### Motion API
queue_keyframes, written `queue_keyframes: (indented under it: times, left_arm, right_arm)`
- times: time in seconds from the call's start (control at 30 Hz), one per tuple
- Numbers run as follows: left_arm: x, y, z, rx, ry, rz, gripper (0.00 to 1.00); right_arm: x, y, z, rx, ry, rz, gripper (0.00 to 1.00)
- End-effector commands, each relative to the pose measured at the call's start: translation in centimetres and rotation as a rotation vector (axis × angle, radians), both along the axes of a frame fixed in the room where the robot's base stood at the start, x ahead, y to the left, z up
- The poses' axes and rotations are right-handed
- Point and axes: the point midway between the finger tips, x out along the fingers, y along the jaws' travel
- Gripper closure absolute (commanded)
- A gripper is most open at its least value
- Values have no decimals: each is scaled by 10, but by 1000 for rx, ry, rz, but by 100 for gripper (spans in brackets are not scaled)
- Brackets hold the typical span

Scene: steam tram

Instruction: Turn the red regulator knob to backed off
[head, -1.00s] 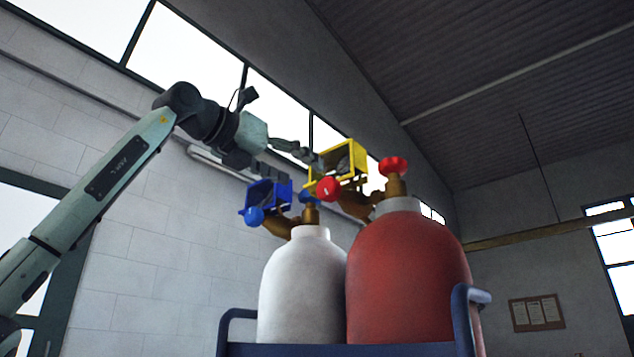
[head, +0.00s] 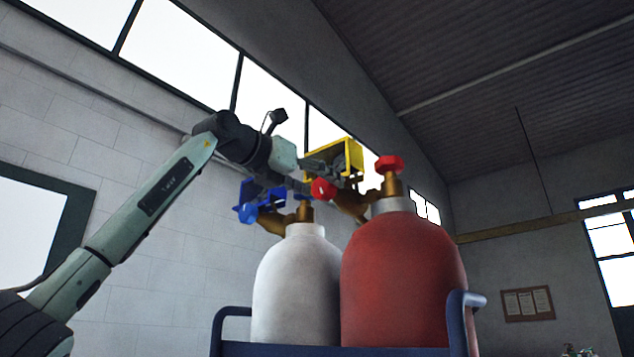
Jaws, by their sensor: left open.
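The red regulator knob (head: 322,188) faces me at the front of a brass regulator (head: 351,203) under a yellow guard frame (head: 352,155). The regulator is on the red gas cylinder (head: 403,275). A second red knob, the valve wheel (head: 389,164), tops that cylinder. My left gripper (head: 325,172) is open, its fingers reaching from the left to the yellow frame, close behind the red regulator knob. Whether a finger touches the knob, I cannot tell. My right gripper is not in view.
A white cylinder (head: 296,285) stands left of the red one, with a blue knob (head: 247,213) and blue guard frame (head: 264,194) just below my left gripper. Both cylinders stand in a blue trolley (head: 235,312). The air to the right is clear.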

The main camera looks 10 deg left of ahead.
Motion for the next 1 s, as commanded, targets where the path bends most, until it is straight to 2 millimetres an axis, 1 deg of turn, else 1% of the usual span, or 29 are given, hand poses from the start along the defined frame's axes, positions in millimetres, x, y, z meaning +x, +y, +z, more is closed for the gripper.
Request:
queue_keyframes:
  times: [0.03,0.07,0.43,0.73,1.0]
  left_arm:
    - [0,0,0,0,0,0,35]
    - [0,0,0,0,0,0,39]
    - [0,0,0,0,0,0,85]
    - [-1,0,0,-34,23,0,85]
    - [0,1,1,-170,113,0,85]
  right_arm:
    - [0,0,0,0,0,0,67]
    - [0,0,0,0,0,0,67]
    - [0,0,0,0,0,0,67]
    - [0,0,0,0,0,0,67]
    - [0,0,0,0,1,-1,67]
